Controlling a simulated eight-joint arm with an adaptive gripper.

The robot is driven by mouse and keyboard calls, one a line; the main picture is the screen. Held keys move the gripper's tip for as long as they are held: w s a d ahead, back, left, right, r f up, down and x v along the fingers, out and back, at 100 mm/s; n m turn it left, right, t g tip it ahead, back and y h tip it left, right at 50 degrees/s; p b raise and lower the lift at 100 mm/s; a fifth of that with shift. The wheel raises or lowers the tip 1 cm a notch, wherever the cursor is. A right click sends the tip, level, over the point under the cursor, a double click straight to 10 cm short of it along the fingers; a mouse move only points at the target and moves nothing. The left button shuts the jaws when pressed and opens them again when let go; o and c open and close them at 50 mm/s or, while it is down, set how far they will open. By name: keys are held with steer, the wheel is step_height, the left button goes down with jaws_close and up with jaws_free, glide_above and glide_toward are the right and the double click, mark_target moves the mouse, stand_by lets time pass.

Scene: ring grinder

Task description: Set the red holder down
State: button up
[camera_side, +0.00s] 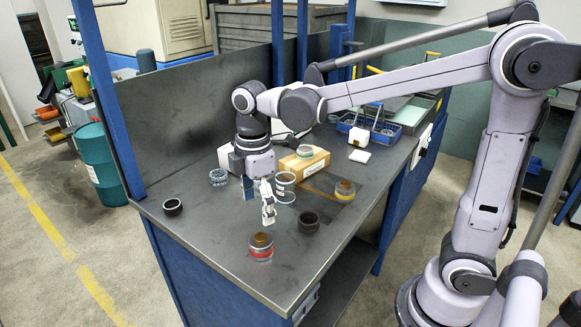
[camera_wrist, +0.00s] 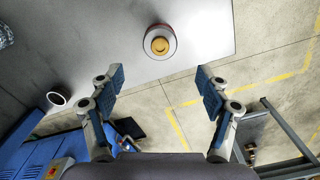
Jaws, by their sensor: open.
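The red holder (camera_side: 261,252) stands upright on the grey bench top near its front edge, with a brown, round top and a red band around its side. In the wrist view the red holder (camera_wrist: 160,42) shows from above, near the table edge, beyond the fingertips. My gripper (camera_side: 267,205) hangs above the bench, behind and above the holder, apart from it. In the wrist view my gripper (camera_wrist: 158,80) has its two blue-padded fingers spread wide with nothing between them.
A black ring (camera_side: 309,222) stands right of the gripper, another dark ring (camera_side: 172,207) at the left. The bench (camera_side: 215,250) is clear left of the holder.

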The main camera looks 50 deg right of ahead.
steer(key=s+d+m+t, duration=0.6)
steer(key=s+m+t, duration=0.1)
steer(key=m, duration=0.6)
steer(key=shift+s+m, duration=0.3)
steer(key=shift+s, duration=0.55)
